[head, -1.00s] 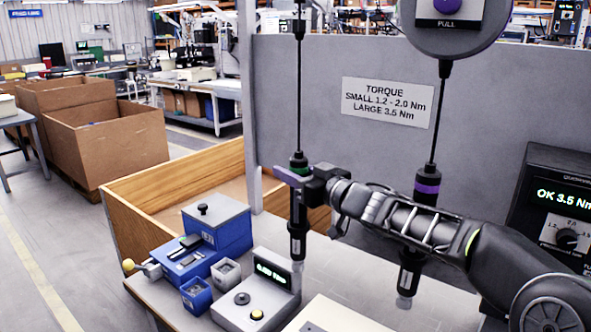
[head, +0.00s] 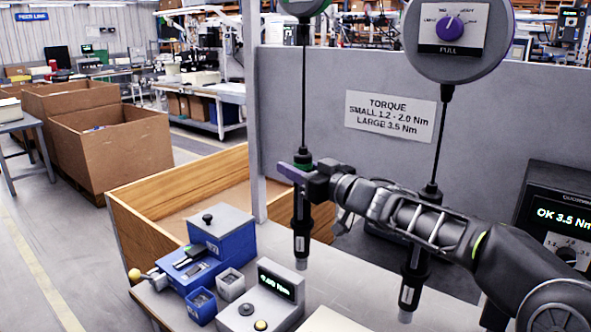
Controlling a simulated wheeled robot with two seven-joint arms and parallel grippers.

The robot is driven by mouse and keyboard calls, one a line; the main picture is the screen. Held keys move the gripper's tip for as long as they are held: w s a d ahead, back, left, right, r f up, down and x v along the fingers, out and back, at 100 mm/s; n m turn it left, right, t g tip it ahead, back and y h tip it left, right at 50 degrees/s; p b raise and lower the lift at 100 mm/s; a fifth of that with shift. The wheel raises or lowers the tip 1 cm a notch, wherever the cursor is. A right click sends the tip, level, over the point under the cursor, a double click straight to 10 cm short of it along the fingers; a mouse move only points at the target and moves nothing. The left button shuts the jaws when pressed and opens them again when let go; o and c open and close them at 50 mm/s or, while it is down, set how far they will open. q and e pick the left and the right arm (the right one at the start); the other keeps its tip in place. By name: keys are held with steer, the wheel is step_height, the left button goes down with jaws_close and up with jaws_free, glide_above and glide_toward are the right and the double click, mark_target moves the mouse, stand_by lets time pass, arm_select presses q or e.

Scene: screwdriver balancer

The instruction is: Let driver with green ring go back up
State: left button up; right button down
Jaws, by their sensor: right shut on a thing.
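The driver with the green ring (head: 301,215) hangs upright on a dark rod from its balancer reel (head: 305,6), which is cut off at the top of the view. The driver's tip hangs free, behind and above the torque tester (head: 290,315). My left gripper is not in view.
A second driver (head: 415,262) hangs behind my right arm from the reel with the purple knob (head: 459,62). A blue fixture (head: 220,236) and small bins (head: 202,305) stand left of the tester. A wooden-sided box (head: 135,225) is behind them. A grey panel (head: 340,75) closes the back.

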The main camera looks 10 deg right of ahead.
steer(key=shift+f, duration=0.1)
steer(key=c, duration=0.9)
jaws_free()
steer(key=shift+o, duration=1)
steer(key=o, duration=0.7)
